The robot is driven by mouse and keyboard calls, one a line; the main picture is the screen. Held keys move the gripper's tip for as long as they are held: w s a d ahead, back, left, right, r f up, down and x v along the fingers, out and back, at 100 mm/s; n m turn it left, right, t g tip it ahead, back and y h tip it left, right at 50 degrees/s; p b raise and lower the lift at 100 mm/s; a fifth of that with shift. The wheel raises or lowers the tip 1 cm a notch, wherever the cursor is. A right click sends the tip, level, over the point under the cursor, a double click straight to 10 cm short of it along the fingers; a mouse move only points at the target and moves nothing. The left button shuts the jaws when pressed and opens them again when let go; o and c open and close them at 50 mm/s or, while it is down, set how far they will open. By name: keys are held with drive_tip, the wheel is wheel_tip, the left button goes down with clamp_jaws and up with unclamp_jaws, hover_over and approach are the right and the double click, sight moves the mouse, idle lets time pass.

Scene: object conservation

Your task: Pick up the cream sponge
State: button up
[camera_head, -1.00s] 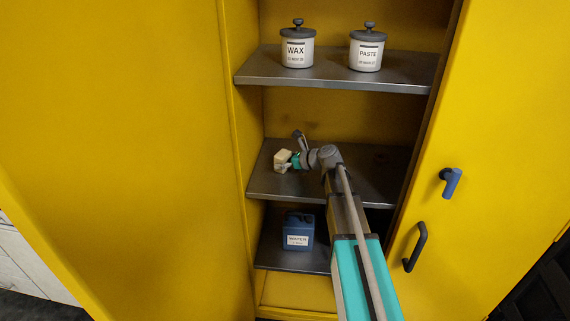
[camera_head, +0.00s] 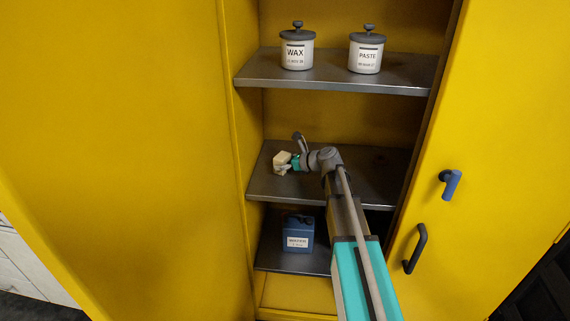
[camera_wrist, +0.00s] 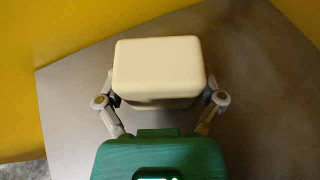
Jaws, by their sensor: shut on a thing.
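The cream sponge (camera_head: 282,158) is a pale block over the left part of the middle shelf (camera_head: 330,188) in the head view. In the wrist view the sponge (camera_wrist: 158,68) fills the space between the two fingers.
A wax jar (camera_head: 297,52) and a paste jar (camera_head: 367,55) stand on the upper shelf (camera_head: 330,80). A blue container (camera_head: 298,238) stands on the lower shelf. Yellow cabinet doors (camera_head: 120,150) flank the opening. The middle shelf's right part is clear behind my arm.

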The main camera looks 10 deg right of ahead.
sight(282, 155)
drive_tip(key=shift+r, duration=0.15)
wheel_tip(282, 155, up, 3)
drive_tip(key=p, duration=0.3)
drive_tip(key=s+a+r+p, duration=0.4)
drive_tip(key=s+r+p, duration=0.5)
drive_tip(key=s, duration=0.4)
drive_tip(key=shift+s+r+p, duration=0.2)
drive_tip(key=shift+r+p, duration=0.15)
drive_tip(key=shift+p, duration=0.15)
drive_tip(key=shift+a, duration=0.1)
